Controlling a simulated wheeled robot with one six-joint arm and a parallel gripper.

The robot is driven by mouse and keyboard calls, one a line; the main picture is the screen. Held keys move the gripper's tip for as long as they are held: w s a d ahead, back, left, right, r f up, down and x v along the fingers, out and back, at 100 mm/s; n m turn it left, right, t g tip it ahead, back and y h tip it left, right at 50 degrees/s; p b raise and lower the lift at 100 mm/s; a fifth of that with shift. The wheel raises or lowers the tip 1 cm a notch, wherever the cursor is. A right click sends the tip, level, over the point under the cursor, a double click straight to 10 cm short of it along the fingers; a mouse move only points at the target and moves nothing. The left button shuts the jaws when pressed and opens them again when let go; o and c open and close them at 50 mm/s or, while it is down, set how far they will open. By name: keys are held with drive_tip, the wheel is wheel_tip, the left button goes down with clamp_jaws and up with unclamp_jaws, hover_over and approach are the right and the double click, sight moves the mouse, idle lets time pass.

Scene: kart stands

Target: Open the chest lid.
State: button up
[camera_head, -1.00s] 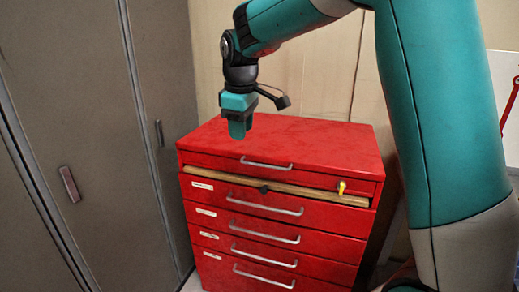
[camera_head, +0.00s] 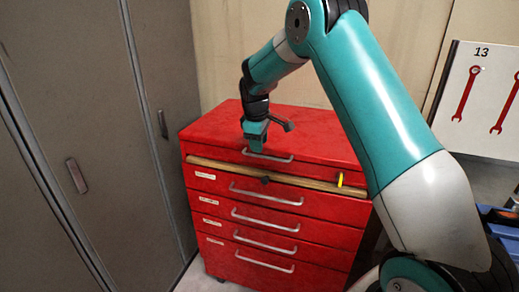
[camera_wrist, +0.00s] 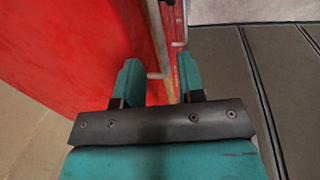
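The red chest (camera_head: 335,222) stands against the back wall with its lid (camera_head: 315,128) down. A metal handle (camera_head: 280,159) runs along the front of the lid. My gripper (camera_head: 254,150) is at the left part of this handle and hides some of it. In the wrist view my gripper (camera_wrist: 158,82) is open, with its two teal fingers apart. A short metal bar, apparently part of the lid handle (camera_wrist: 157,76), shows between the fingers. I cannot tell whether they touch it. The red lid fills the left of that view (camera_wrist: 60,55).
Drawers with metal handles (camera_head: 265,192) lie below a wooden strip (camera_head: 300,182) on the chest front. Grey lockers (camera_head: 85,110) stand close on the left. A tool board (camera_head: 480,95) and blue object (camera_head: 497,215) are right.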

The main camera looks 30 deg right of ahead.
sight(260, 156)
drive_tip(key=shift+w+d+f, duration=0.1)
drive_tip(key=shift+d+f, duration=0.05)
drive_tip(key=shift+f, duration=0.85)
drive_tip(key=shift+w+d+f, duration=0.1)
drive_tip(key=shift+d+f, duration=0.05)
drive_tip(key=shift+f, duration=0.85)
drive_tip(key=shift+p, duration=0.3)
clamp_jaws()
